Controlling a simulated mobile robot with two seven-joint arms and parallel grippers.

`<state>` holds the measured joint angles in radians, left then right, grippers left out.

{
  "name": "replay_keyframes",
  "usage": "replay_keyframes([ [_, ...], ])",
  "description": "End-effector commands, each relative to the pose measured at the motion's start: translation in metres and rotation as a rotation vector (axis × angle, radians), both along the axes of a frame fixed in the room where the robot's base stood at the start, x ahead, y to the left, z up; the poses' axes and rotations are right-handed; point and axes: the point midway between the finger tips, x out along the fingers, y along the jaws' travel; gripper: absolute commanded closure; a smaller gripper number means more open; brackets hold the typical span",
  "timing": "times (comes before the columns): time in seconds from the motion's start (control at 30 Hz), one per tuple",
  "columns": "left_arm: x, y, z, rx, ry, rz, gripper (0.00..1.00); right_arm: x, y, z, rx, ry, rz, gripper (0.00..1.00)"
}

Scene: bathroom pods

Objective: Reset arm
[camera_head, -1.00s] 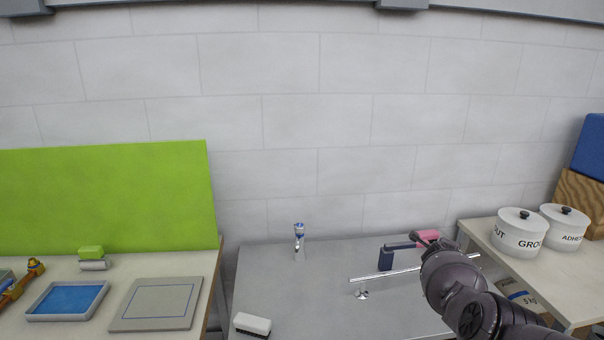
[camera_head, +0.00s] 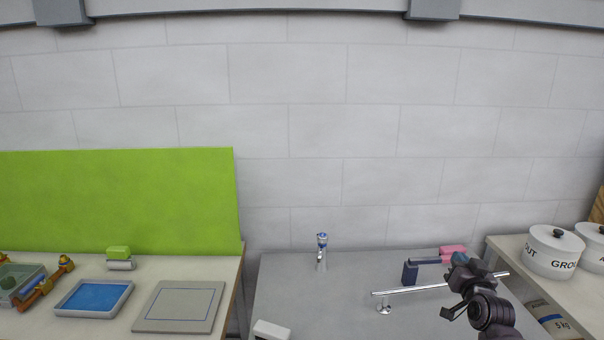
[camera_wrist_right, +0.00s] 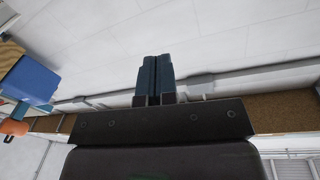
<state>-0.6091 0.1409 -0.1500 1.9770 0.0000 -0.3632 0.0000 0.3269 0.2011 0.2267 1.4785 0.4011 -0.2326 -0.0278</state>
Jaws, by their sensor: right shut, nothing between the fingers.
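My right gripper (camera_head: 462,262) shows at the lower right of the head view, over the right part of the grey table. In the right wrist view its two dark fingers (camera_wrist_right: 154,80) are pressed together with nothing between them. Behind them are the pale wall and a brown ledge. My left gripper is in neither view.
The grey table (camera_head: 330,300) holds a chrome tap (camera_head: 322,252), a chrome bar (camera_head: 412,289), a blue block-like tool (camera_head: 410,272) and a pink item (camera_head: 453,250). White pots (camera_head: 552,250) stand right. A blue tray (camera_head: 93,297) and grey panel (camera_head: 180,306) lie left.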

Motion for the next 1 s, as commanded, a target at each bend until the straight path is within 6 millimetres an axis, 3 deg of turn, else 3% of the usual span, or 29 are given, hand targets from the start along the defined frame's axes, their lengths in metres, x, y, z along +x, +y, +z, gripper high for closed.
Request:
replay_keyframes([
  [0.03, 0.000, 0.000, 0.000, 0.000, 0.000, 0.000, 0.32, -0.019, 0.010, -0.016, -0.051, 0.034, 0.013, 1.00],
  [0.2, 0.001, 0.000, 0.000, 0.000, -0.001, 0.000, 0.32, -0.079, 0.043, -0.060, -0.200, 0.136, 0.052, 1.00],
  [0.6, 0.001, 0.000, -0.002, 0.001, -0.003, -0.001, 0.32, -0.237, 0.104, -0.146, -0.356, 0.336, 0.136, 1.00],
  [0.8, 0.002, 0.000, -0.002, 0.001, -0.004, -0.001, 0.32, -0.317, 0.118, -0.198, -0.317, 0.474, 0.166, 1.00],
  [1.0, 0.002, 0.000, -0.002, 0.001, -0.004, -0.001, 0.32, -0.370, 0.112, -0.231, -0.294, 0.579, 0.157, 1.00],
])
